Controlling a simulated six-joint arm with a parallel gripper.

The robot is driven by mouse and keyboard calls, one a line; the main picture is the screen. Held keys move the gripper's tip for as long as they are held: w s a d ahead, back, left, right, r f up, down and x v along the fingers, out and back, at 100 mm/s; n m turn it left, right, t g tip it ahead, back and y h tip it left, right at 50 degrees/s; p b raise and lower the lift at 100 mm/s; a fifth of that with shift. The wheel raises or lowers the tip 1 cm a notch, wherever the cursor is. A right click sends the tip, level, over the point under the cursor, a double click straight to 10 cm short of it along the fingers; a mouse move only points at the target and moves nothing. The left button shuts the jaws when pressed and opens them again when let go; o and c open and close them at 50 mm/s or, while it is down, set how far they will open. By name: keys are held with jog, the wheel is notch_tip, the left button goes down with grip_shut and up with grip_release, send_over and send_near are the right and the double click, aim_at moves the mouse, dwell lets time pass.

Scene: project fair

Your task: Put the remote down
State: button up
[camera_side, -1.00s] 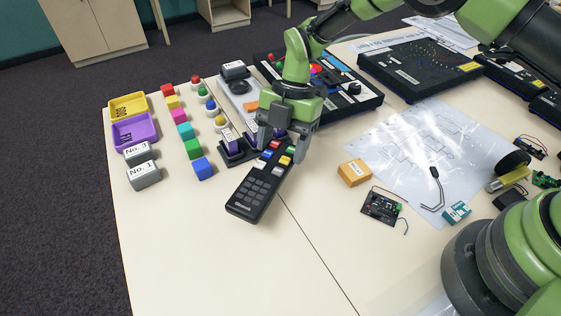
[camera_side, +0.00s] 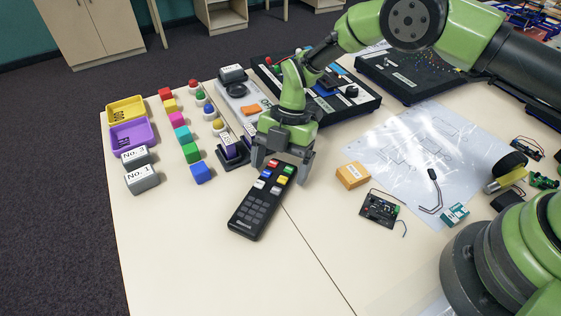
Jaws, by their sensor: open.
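The black remote (camera_side: 261,202) with red, green, yellow, blue and white buttons lies on the cream table (camera_side: 190,255), slanted with its keypad end toward the front. My gripper (camera_side: 282,172) is open around the far end of the remote, one finger on each side. The fingers look apart from the remote's sides, though the exact gap is hard to tell. The far tip of the remote is partly hidden by the gripper.
Colored blocks (camera_side: 189,152), grey numbered blocks (camera_side: 142,179) and purple (camera_side: 131,134) and yellow trays (camera_side: 126,109) stand at left. A black panel (camera_side: 350,96) is behind the gripper. An orange box (camera_side: 352,175) is right. The front table is clear.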

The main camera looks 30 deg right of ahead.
jog(key=shift+r, duration=0.1)
jog(key=v, duration=1.3)
jog(key=s+d+r+m+t, duration=0.2)
jog(key=s+d+r+m, duration=0.15)
jog(key=r+m, duration=0.35)
jog(key=s+d+r+m+t, duration=0.2)
jog(key=s+d+r+m, duration=0.15)
jog(key=r+m, duration=0.4)
jog(key=s+d+r+m+t, duration=0.2)
jog(key=s+m, duration=0.5)
jog(key=s, duration=0.1)
jog(key=s+d+r+m+t+h, duration=0.1)
jog(key=s+d+m+t, duration=0.1)
jog(key=s+m, duration=0.5)
jog(key=shift+s+r+t+h, duration=0.3)
jog(key=shift+s+r+t, duration=0.1)
jog(key=shift+s+t, duration=0.5)
